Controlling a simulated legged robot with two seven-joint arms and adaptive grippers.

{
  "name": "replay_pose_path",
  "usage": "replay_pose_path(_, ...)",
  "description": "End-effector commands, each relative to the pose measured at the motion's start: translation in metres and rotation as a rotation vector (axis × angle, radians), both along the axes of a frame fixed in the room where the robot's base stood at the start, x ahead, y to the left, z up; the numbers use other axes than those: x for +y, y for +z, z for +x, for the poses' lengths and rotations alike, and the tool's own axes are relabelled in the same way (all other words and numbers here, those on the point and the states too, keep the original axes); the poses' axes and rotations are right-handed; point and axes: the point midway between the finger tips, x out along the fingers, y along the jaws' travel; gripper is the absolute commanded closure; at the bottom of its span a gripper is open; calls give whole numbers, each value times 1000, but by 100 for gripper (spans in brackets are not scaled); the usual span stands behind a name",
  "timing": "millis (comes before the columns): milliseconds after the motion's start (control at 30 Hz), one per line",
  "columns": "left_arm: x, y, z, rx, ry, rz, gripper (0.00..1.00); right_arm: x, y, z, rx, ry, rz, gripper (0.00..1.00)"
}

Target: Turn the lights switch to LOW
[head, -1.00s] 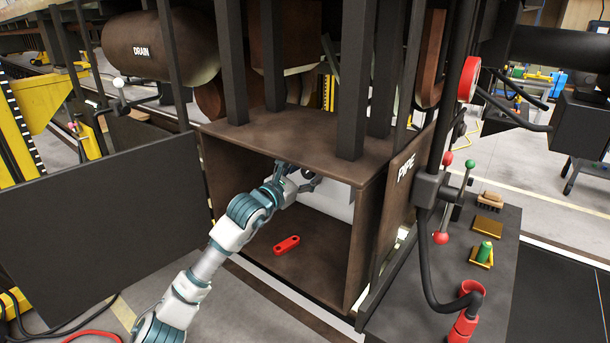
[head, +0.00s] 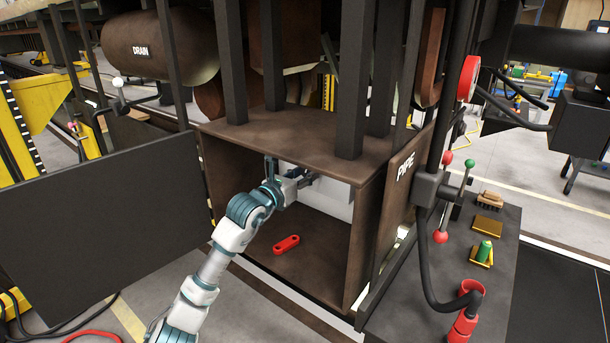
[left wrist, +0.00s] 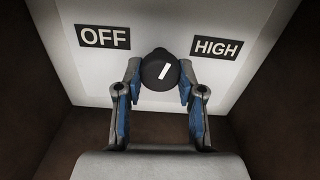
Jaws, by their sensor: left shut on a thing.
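The lights switch is a round black knob (left wrist: 160,72) with a white mark, on a pale panel (left wrist: 150,20) inside the brown open box. In the left wrist view the mark tilts up and slightly right. The OFF label (left wrist: 104,36) is to the knob's left and the HIGH label (left wrist: 216,48) to its right. No LOW label shows. My left gripper (left wrist: 158,80) is shut on the knob, one finger on each side. In the head view the left gripper (head: 304,178) reaches into the box, and the knob cannot be made out there. My right gripper is not in view.
The brown box (head: 290,130) has walls and a top close around my left arm. A red link-shaped part (head: 286,244) lies on its floor. A dark door panel (head: 105,215) stands open at left. A control bench (head: 455,270) with levers stands at right.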

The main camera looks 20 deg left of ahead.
Motion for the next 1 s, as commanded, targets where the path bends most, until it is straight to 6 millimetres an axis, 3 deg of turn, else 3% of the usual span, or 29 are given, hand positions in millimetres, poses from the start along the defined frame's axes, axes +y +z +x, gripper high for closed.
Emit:
replay_pose_path(500, 2, 3, 0, 96, 3, -277, 96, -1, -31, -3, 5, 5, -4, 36)
replay_pose_path(1000, 2, 3, 0, 106, 3, -312, 96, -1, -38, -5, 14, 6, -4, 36)
